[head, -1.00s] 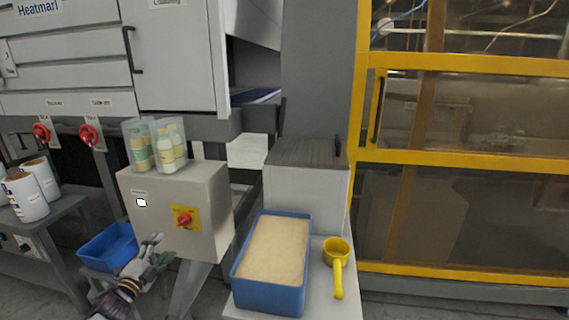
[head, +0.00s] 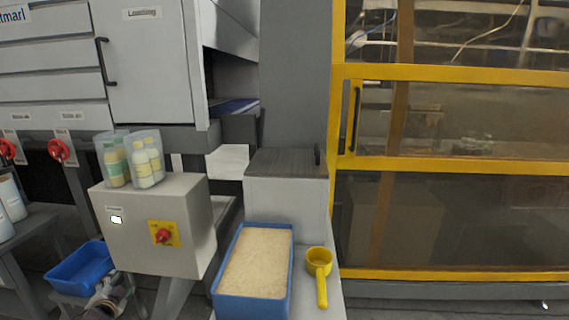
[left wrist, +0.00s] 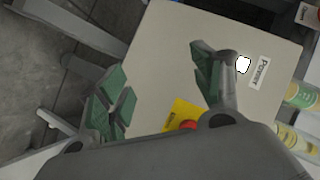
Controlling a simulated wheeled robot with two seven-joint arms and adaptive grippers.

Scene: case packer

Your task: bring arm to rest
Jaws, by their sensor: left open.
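My left gripper (head: 104,290) shows low at the left of the head view, beside the blue bin and below the grey control box. In the left wrist view the green-padded fingers of my left gripper (left wrist: 160,88) stand wide apart with nothing between them. The face of the control box (left wrist: 175,60) fills the background behind them. My right gripper is not in view.
The control box (head: 130,245) carries a red switch on yellow and clear cups with bottles (head: 148,160). A blue bin (head: 80,267) stands left. A blue tray of grain-like material (head: 222,307) and a yellow scoop (head: 319,262) lie on the right stand.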

